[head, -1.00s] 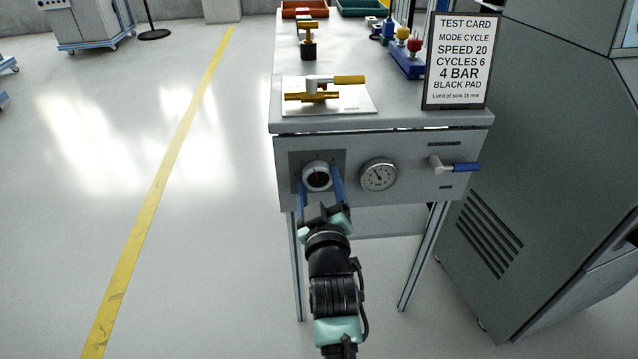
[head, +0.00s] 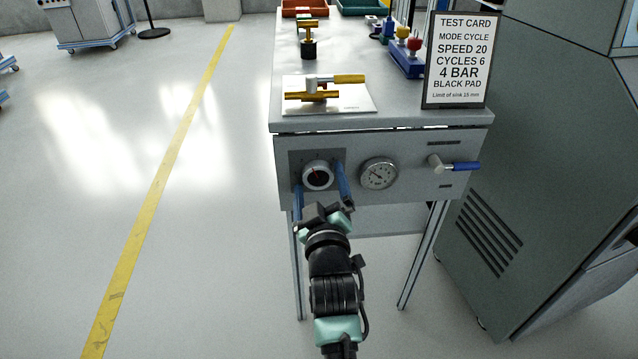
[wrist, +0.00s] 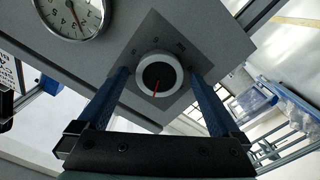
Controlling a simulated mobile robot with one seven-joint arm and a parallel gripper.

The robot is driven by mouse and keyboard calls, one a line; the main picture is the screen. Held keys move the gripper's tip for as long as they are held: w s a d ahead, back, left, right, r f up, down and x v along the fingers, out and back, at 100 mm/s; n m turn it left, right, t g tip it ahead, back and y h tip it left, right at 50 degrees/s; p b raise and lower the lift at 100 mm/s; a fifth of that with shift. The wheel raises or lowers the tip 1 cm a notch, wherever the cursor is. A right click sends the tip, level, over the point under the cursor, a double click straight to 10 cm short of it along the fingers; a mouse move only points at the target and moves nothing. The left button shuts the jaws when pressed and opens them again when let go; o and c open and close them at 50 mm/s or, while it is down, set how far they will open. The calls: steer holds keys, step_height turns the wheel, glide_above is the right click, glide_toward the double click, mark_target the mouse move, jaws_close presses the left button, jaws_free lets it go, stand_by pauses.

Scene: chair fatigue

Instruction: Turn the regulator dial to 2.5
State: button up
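The regulator dial (head: 318,176) is a round knob with a pale rim, a black face and a red pointer line, set on a dark square plate on the bench front. In the wrist view the fingers (wrist: 161,80) stand apart from the rim with gaps on both sides. The gripper is open and empty.
A round gauge (head: 379,175) sits just right of the dial, and a blue-handled valve (head: 453,166) is further right. A test card (head: 458,60) reading 4 BAR stands on the bench top (head: 350,45). A grey cabinet (head: 545,170) stands at the right.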

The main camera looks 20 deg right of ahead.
steer(key=p+v, duration=0.1)
steer(key=v, duration=1.2)
steer(key=shift+p, duration=0.3)
steer(key=shift+r, duration=0.1)
steer(key=w+a+r+t+y, duration=0.1)
steer(key=a+r+t+y, duration=0.2)
steer(key=r, duration=1.1)
steer(key=w+a+r+t, duration=0.1)
steer(key=a+r+t, duration=0.35)
steer(key=r, duration=1.05)
steer(key=s+a+r+m+t+y+p, duration=0.1)
steer(key=s+a+r, duration=0.25)
steer(key=r, duration=0.35)
steer(key=s+a+r+m+t, duration=0.1)
steer(key=s+a+r, duration=0.1)
steer(key=s+r, duration=0.35)
steer(key=s+a+r+m+t+y+p, duration=0.1)
steer(key=s+a+r+m, duration=0.1)
steer(key=r, duration=0.6)
step_height(320, 180, up, 35)
steer(key=p, duration=3.5)
steer(key=shift+w, duration=0.2)
steer(key=shift+f+g, duration=0.1)
steer(key=shift+g, duration=0.15)
